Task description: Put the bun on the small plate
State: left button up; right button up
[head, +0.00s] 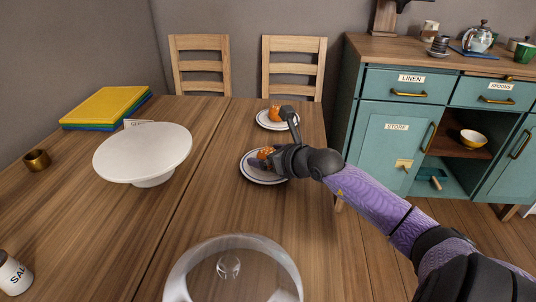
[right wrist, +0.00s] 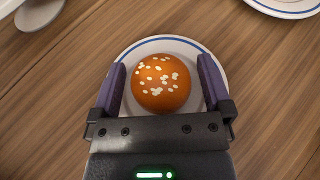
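A round orange-brown bun with pale flecks (right wrist: 161,82) sits on a white plate with a blue rim (right wrist: 212,58) in the right wrist view. In the head view this bun (head: 265,153) is partly hidden by my right gripper (head: 270,158), and its plate (head: 262,180) stands near the table's right edge. My right gripper (right wrist: 162,66) is open, with its purple fingers on either side of the bun and a gap at each side. A second blue-rimmed plate (head: 263,122) stands farther back with an orange item (head: 275,113) on it. My left gripper is out of view.
A white footed cake stand (head: 140,150) stands left of the plates. A clear glass dome (head: 190,275) is at the front. A salt shaker (head: 12,275), a brass ring (head: 37,160) and stacked coloured boards (head: 105,103) lie farther left. A teal cabinet (head: 380,140) stands at right.

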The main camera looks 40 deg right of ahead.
jog(key=shift+r, duration=0.15)
jog(key=p+v, duration=0.7)
jog(key=v, duration=0.4)
jog(key=shift+s+r, duration=0.15)
jog(key=shift+s, duration=0.35)
